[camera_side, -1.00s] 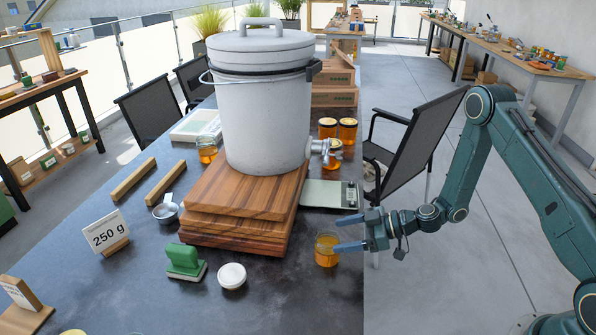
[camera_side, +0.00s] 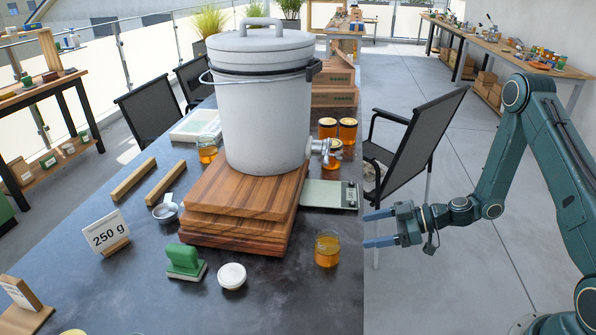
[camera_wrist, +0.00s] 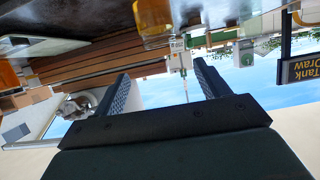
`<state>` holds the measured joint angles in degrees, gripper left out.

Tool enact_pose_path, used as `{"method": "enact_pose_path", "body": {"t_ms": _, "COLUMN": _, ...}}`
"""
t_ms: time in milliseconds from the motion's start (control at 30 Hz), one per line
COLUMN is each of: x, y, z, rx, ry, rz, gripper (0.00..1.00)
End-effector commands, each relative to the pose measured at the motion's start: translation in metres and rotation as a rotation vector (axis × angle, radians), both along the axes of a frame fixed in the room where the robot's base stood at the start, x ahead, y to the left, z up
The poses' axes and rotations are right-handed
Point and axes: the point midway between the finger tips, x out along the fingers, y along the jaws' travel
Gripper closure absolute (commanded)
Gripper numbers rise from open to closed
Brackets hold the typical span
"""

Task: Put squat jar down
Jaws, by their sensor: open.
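The squat jar (camera_side: 327,250), a short glass with amber honey and no lid on it, stands upright on the dark table near its right edge. My gripper (camera_side: 370,229) is open and empty, to the right of the jar and apart from it, just past the table edge. In the wrist view the fingers (camera_wrist: 160,92) are spread with nothing between them. An amber jar (camera_wrist: 153,17) shows at the top of that view, beyond the fingertips.
A white bucket (camera_side: 262,120) with a tap stands on stacked wooden boards (camera_side: 235,203). A scale (camera_side: 325,194) lies behind the jar. A white lid (camera_side: 232,276) and a green-handled block (camera_side: 184,262) are in front. Lidded jars (camera_side: 347,129) stand behind. A chair (camera_side: 418,135) is right of the table.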

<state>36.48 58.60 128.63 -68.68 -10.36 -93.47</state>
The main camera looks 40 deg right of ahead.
Motion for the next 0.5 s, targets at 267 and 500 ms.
{"method": "enact_pose_path", "body": {"t_ms": 267, "x": 0.000, "y": 0.000, "z": 0.000, "rx": -0.001, "ry": 0.001, "rz": 0.000, "gripper": 0.26}}
{"method": "enact_pose_path", "body": {"t_ms": 500, "x": -0.001, "y": 0.007, "z": 0.011, "rx": -0.016, "ry": 0.020, "rz": 0.033, "gripper": 0.26}}
